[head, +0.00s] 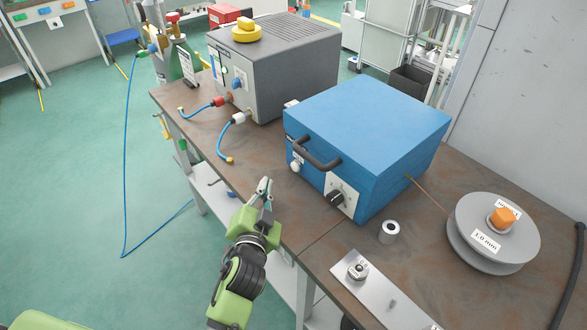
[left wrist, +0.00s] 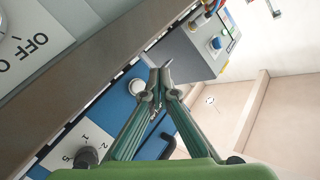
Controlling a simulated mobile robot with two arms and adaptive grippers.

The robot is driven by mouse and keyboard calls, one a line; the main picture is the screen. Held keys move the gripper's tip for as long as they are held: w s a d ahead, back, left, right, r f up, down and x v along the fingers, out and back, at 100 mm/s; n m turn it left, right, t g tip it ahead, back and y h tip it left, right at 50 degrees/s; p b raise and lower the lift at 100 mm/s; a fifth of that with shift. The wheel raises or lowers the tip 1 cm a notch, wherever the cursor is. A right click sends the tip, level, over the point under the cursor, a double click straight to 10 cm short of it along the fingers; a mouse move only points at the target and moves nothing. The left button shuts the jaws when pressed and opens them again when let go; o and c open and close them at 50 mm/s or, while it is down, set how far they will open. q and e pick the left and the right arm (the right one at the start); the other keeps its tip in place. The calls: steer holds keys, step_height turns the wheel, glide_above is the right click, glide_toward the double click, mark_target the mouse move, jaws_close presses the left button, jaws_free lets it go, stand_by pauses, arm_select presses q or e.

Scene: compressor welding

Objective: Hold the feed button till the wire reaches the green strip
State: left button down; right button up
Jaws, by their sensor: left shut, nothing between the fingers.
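The blue wire feeder box (head: 365,125) stands on the brown table. A round white button (head: 296,166) is on its front, and it also shows in the left wrist view (left wrist: 137,87). My left gripper (head: 265,186) is shut and empty, in front of the feeder at the table's near edge. Its fingertips (left wrist: 160,72) point toward the feeder front and look apart from the button. Thin wire (head: 430,195) runs from the grey spool (head: 492,230) into the feeder's right side. I cannot make out a green strip or the wire's free end. My right gripper is out of view.
A black handle (head: 316,154) sticks out from the feeder front beside the button, above a dark knob (head: 336,198). A grey welder (head: 273,65) with blue hoses stands to the left. A metal plate (head: 380,292) and small roller (head: 389,231) lie at the right.

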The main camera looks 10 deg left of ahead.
mark_target(295, 167)
arm_select(q)
steer(key=w+d+b, duration=0.1)
steer(key=w+d, duration=0.1)
steer(key=w, duration=0.1)
steer(key=shift+d+f, duration=0.1)
steer(key=shift+d, duration=0.1)
steer(key=shift+w+d, duration=0.55)
steer(key=shift+w, duration=0.2)
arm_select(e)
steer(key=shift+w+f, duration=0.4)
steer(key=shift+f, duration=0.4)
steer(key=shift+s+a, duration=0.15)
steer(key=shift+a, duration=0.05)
arm_select(q)
steer(key=shift+w+d, duration=0.1)
steer(key=shift+w, duration=0.05)
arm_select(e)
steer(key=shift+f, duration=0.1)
arm_select(q)
steer(key=shift+w+d, duration=0.15)
steer(key=shift+w, duration=0.05)
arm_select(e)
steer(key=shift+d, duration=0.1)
arm_select(q)
steer(key=shift+d+r, duration=0.1)
steer(key=shift+r, duration=0.15)
